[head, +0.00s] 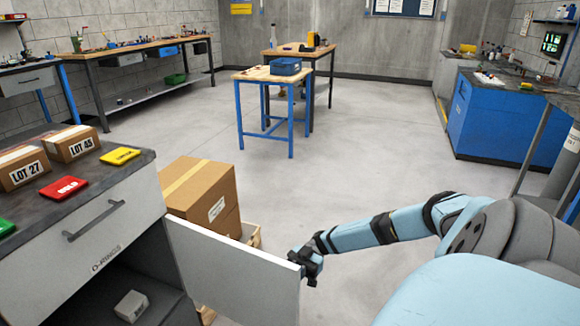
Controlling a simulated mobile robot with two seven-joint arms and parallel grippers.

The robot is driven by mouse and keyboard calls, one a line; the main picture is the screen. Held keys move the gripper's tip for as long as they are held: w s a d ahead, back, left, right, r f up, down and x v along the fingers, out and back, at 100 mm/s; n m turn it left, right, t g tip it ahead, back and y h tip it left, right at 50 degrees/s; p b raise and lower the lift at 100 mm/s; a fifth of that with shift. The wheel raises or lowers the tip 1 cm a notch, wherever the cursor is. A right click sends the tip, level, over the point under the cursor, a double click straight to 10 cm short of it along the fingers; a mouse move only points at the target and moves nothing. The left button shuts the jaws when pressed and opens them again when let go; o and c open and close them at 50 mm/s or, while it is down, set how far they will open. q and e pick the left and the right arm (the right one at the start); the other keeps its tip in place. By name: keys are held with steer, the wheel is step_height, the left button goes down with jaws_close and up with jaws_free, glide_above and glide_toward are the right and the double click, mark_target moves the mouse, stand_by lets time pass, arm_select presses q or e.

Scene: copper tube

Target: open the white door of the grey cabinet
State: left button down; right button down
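The grey cabinet (120,215) stands at the lower left, with a dark top and a drawer with a dark bar handle. Its white door (235,275) stands open, swung out from the cabinet's right edge, and the dark interior shows. My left gripper is not in view.
Cardboard boxes (203,192) on a wooden pallet stand behind the door. Small boxes (72,143) and coloured tags (63,188) lie on the cabinet top. A blue-legged table (272,75) stands farther back. The grey floor (350,140) in the middle is clear.

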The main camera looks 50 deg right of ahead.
steer(key=shift+d, duration=0.35)
steer(key=c, duration=1.2)
jaws_free()
steer(key=shift+d, duration=0.1)
steer(key=d, duration=1.3)
steer(key=shift+d+b, duration=0.3)
steer(key=shift+b, duration=0.1)
